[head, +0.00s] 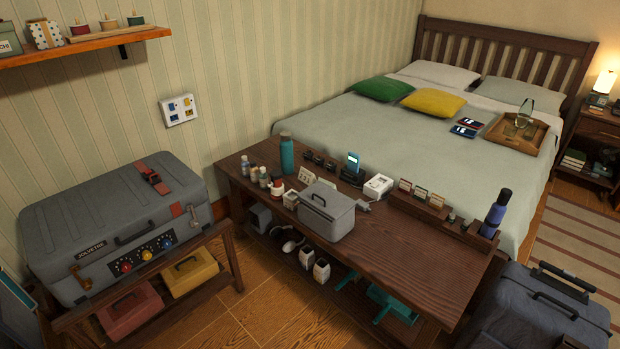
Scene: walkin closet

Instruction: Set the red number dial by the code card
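A large grey hard case (110,225) stands closed on a low wooden rack at the left. On its front is a dark panel with three round dials: the red dial (125,267) at the left, a yellow dial (146,255) in the middle and a blue dial (167,244) at the right. Marks around the dials are too small to read. A white plate (179,110) with small blue and yellow patches is on the striped wall above the case; I cannot tell whether it is the code card. Neither of my grippers is in view.
A red box (130,306) and a yellow box (190,271) sit under the case. A dark bench (440,262) carries a grey box (326,212), bottles and small cards. A bed stands behind it. A suitcase (540,318) is at the lower right. Wooden floor (265,320) shows between rack and bench.

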